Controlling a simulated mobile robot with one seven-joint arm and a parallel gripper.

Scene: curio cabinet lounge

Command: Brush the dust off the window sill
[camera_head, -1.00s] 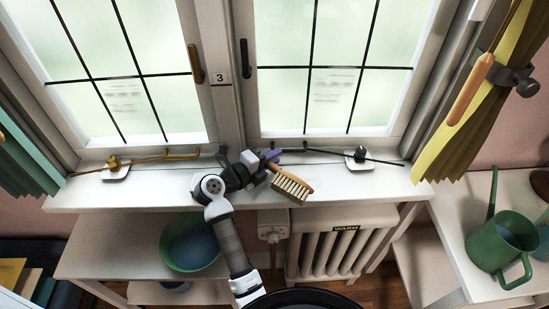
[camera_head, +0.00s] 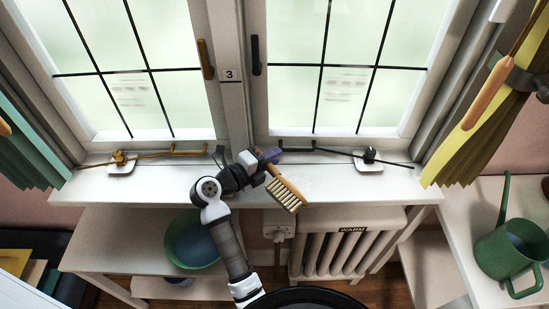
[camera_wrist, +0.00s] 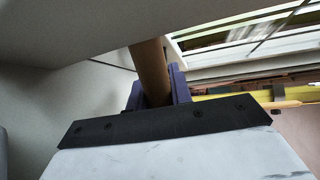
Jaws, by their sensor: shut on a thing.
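The white window sill (camera_head: 330,181) runs below the two windows in the head view. My gripper (camera_head: 270,158) is over the middle of the sill, shut on the wooden handle of a brush (camera_head: 285,193). The brush has pale bristles and slants down to the right, its head at the sill's front edge. I cannot tell whether the bristles touch the sill. In the wrist view the brown handle (camera_wrist: 150,70) stands between the purple fingers (camera_wrist: 155,92); the bristles are hidden there. I cannot make out dust on the sill.
A brass window stay (camera_head: 122,160) and a black stay (camera_head: 368,157) sit along the back of the sill. A radiator (camera_head: 345,235) and a green bowl (camera_head: 190,238) are below. A green watering can (camera_head: 508,248) stands right. Curtains (camera_head: 480,120) flank the windows.

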